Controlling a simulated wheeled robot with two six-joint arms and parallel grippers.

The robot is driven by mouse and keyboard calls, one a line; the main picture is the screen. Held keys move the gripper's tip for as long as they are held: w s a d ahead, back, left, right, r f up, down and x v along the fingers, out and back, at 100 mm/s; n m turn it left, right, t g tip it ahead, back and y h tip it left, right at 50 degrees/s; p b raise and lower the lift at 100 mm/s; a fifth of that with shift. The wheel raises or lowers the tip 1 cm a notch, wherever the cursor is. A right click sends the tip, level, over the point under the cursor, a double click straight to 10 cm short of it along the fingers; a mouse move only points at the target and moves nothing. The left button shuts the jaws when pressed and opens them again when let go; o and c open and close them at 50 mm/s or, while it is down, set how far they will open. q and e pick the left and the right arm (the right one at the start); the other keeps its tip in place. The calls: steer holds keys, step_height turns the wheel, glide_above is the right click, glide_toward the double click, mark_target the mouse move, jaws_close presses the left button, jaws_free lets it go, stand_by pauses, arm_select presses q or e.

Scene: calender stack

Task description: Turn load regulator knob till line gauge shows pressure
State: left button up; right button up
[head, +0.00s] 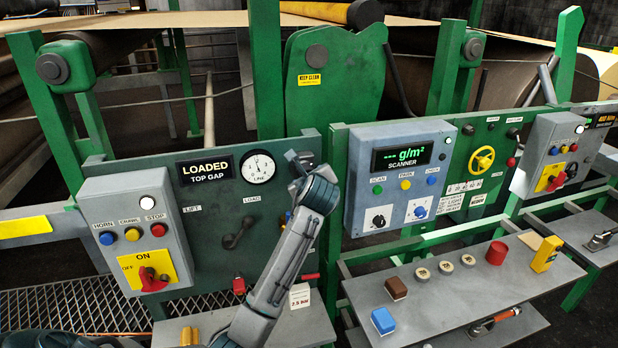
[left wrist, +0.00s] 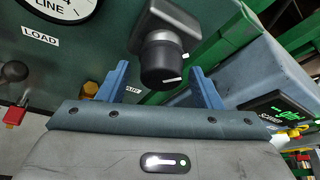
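The load regulator knob (left wrist: 163,60) is black with a white mark that points right in the left wrist view. My left gripper (left wrist: 160,78) is open, with one blue finger on each side of the knob's end and a gap showing at both sides. In the head view my left gripper (head: 299,182) is at the panel's upper right and mostly hides the knob. The line gauge (head: 258,167) is a white dial left of it; its needle is too small to read surely. The gauge's lower edge shows in the left wrist view (left wrist: 62,6). My right gripper is not in view.
A lever (head: 238,232) sits under the LIFT and LOAD labels, with a red padlock (head: 239,285) below. A LOADED TOP GAP display (head: 205,169) is left of the gauge. The scanner box (head: 402,175) stands close right of my arm. A tag (head: 300,297) reads 2.5 bar.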

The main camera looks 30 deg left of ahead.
arm_select(q)
steer(key=b+v, duration=0.4)
steer(key=v, duration=0.7)
stand_by(0.4)
